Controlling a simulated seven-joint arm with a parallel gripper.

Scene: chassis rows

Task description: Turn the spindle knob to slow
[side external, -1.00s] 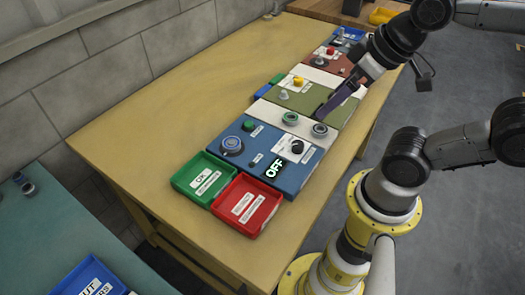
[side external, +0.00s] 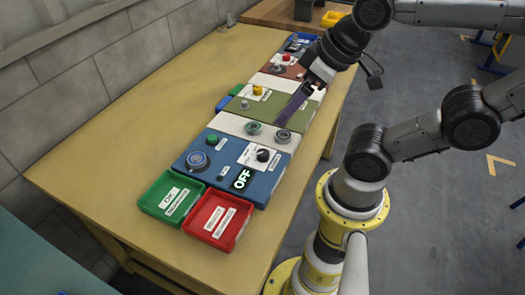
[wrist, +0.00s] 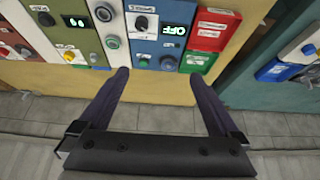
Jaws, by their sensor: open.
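A black knob (side external: 262,155) sits on a white labelled plate on the blue panel (side external: 223,165); it also shows in the wrist view (wrist: 141,23). The labels are too small to read, so I cannot confirm it is the spindle knob. A lit display beside it reads OFF (side external: 241,179). My gripper (side external: 281,120) is open and empty, with dark purple fingers over the pale strip beside the blue panel. In the wrist view the fingers (wrist: 157,78) are spread wide below the row of panels, apart from the black knob.
A round grey control (side external: 283,136) and a green-ringed one (side external: 253,128) sit on the pale strip. The blue panel also has a blue dial (side external: 198,160) and green button (side external: 212,141). Green (side external: 148,205) and red trays (side external: 231,242) stand at its near end. The table's left is clear.

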